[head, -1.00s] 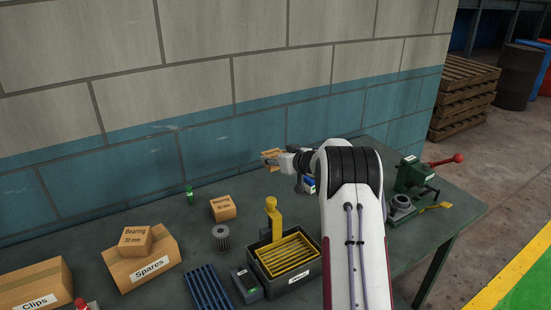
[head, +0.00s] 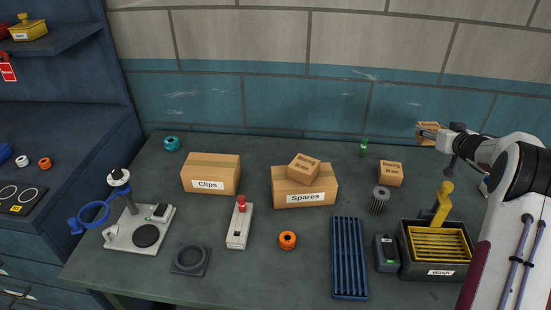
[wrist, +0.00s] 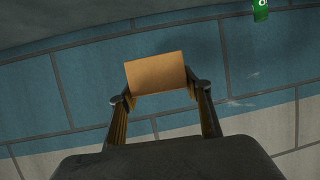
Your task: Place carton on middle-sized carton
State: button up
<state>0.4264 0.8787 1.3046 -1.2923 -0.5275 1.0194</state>
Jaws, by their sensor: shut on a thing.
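My gripper (head: 430,133) is shut on a small tan carton (head: 428,127), held up in front of the wall at the right. In the wrist view the held carton (wrist: 155,72) sits between the fingertips of my gripper (wrist: 157,92). Another small carton (head: 391,174) stands on the bench, below and left of the held one. A similar labelled carton (head: 303,168) rests, turned a little, on top of the larger Spares carton (head: 305,190). The Clips carton (head: 211,175), also large, stands left of Spares.
A small green bottle (head: 364,148) and a grey ribbed cylinder (head: 380,200) stand near the small carton. A black bin with a yellow grate (head: 440,245) sits in front of my arm. A blue rack (head: 349,258) and orange ring (head: 287,240) lie in front of Spares.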

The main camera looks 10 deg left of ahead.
jog(key=a+r+n+g+y, duration=0.1)
jog(key=a+r+n+y, duration=0.15)
jog(key=a, duration=1.65)
jog(key=a+r+n+g+y, duration=0.1)
jog(key=a+r+n+y, duration=0.15)
jog(key=a, duration=1.55)
jog(key=s+a+n+y, duration=0.1)
jog(key=s+a, duration=0.4)
jog(key=a, duration=0.5)
jog(key=s+a+r+g+y, duration=0.1)
jog(key=s+a, duration=0.4)
jog(key=a, duration=0.5)
jog(key=s+a+r+n+y, duration=0.1)
jog(key=s+a, duration=0.4)
jog(key=a, duration=0.5)
jog(key=shift+s+n+g, duration=0.25)
jog(key=shift+n+g, duration=0.05)
jog(key=shift+g, duration=0.1)
jog(key=shift+a+f, duration=0.1)
jog(key=shift+f, duration=3.1)
